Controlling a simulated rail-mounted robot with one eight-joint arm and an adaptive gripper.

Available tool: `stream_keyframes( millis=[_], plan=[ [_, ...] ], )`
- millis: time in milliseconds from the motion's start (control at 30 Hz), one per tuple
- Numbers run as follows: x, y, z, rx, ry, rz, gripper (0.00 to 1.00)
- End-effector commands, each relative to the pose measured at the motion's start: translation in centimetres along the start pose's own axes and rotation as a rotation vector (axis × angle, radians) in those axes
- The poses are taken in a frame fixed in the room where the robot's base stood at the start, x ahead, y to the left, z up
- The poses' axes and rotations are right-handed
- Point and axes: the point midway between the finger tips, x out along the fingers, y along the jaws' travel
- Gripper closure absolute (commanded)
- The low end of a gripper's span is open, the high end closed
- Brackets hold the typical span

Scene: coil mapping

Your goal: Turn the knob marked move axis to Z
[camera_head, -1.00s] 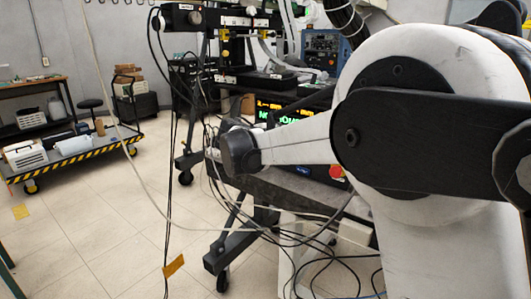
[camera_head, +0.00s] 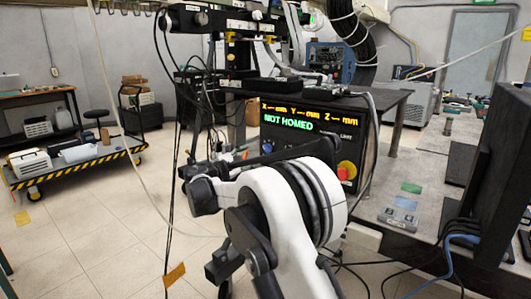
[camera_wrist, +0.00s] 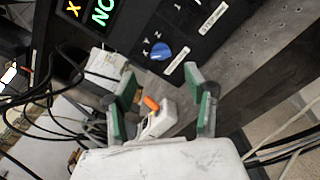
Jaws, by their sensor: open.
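The blue move-axis knob (camera_wrist: 160,51) is on the dark front panel of the control box, upper middle in the wrist view. White X, Y and Z letters are printed along its upper left side, and a white label plate (camera_wrist: 181,54) is beside it. I cannot tell which letter the knob points to. My gripper (camera_wrist: 164,92) is open, its two green-padded fingers apart below the knob in the picture, not touching it. A white item with an orange top (camera_wrist: 153,116) shows between the fingers; I cannot tell if it is held. The head view does not show the gripper clearly.
The control box's display (camera_head: 300,115) reads NOT HOMED. A red button (camera_head: 346,170) is at its lower right. Cables hang left of the box. A bench (camera_head: 415,160) with a dark monitor (camera_head: 503,165) is at right. A striped cart (camera_head: 75,165) stands at left on open floor.

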Motion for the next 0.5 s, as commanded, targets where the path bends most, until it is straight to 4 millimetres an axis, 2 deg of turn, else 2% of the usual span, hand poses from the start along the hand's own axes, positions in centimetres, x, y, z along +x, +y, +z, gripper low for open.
stream_keyframes(
  millis=[33,300,500],
  plan=[
    [1.1,-0.3,-0.1,0.000,-0.002,-0.002,0.51],
    [6.0,-0.2,-0.1,0.001,-0.001,-0.002,0.51],
    [8.6,-0.2,-0.1,0.001,0.000,-0.001,0.51]
  ],
)
